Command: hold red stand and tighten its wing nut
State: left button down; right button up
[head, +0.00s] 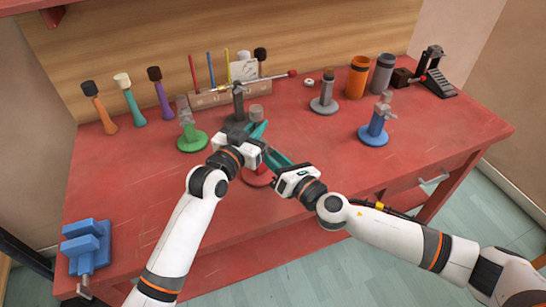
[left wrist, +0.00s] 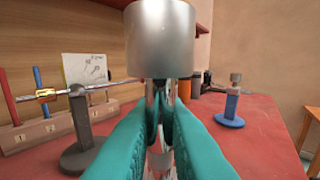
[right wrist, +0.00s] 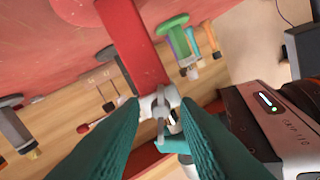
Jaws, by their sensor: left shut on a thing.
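The red stand shows its round red base (head: 258,178) in the head view, partly hidden by my arms. Its red post (right wrist: 134,48) shows in the right wrist view. A metal wing nut (right wrist: 163,107) sits at the post's end. My left gripper (head: 258,131) is shut on the stand's upper part, just under a silver cylinder (left wrist: 160,40) at its top. My right gripper (head: 269,156) is beside the stand. In the right wrist view its teal fingers (right wrist: 158,128) are apart, with the wing nut between and just beyond their tips; contact cannot be told.
A green stand (head: 192,141) is left of my left gripper. A dark grey stand (head: 238,102) with a rod stands close behind. A blue stand (head: 374,130) and a grey stand (head: 324,104) are to the right. A blue vise (head: 86,245) is at the front left. The table's (head: 130,185) left middle is clear.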

jog(key=shift+w+a, duration=0.15)
grip_shut()
jog(key=shift+m, duration=0.3)
jog(key=m, duration=1)
jog(key=shift+m, duration=0.3)
dwell(1.2)
grip_release()
